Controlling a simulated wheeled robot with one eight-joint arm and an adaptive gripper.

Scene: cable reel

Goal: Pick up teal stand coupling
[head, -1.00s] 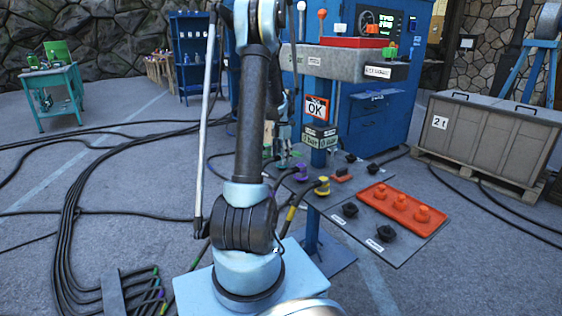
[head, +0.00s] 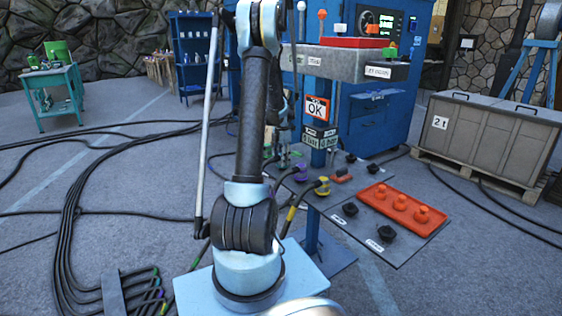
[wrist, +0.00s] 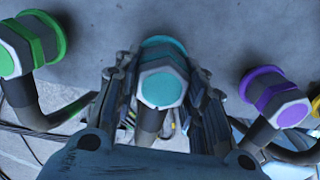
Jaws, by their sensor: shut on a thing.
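The teal stand coupling (wrist: 161,84) is in the middle of the wrist view, a teal-capped grey fitting with a teal ring behind it and a dark hose below. My gripper (wrist: 163,88) has one finger on each side of it and is shut on it. The coupling's far end is against or close to the grey plate; I cannot tell whether it is still seated. In the head view my arm hides most of the gripper and the teal coupling.
A green coupling (wrist: 28,45) is to the left and a purple coupling (wrist: 274,97) to the right, both close to my fingers. Several black hoses lie on the floor at left.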

